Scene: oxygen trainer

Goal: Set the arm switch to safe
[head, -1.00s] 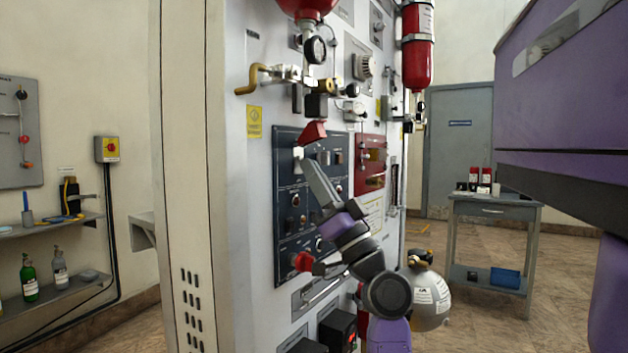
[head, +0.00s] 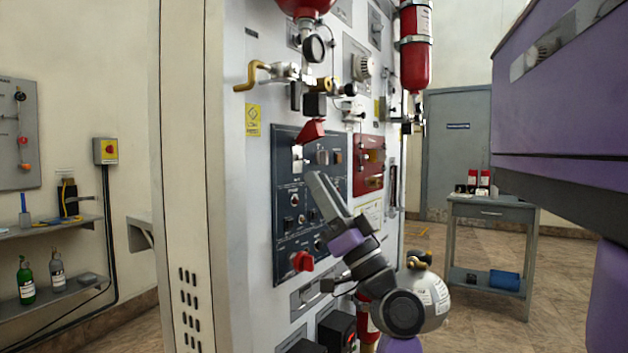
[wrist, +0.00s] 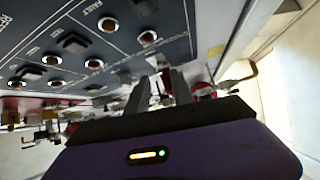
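The dark blue control panel (head: 283,215) is on the front of the white cabinet. Near its top, a red flip-up guard (head: 312,131) stands out from the panel, with a small pale switch plate (head: 298,157) below it. This looks like the arm switch; its label is too small to read and its lever position cannot be told. My gripper (head: 316,177) is just below and right of the plate, apart from it. In the wrist view, my gripper's fingers (wrist: 160,85) are spread with a gap and nothing clearly held between them.
A red knob (head: 302,261) sits low on the blue panel. A dark red panel (head: 368,165) is to the right. A brass crank handle (head: 257,76) and valves stick out above. A gas cylinder (head: 438,296) stands behind my arm. Open floor lies right of the cabinet.

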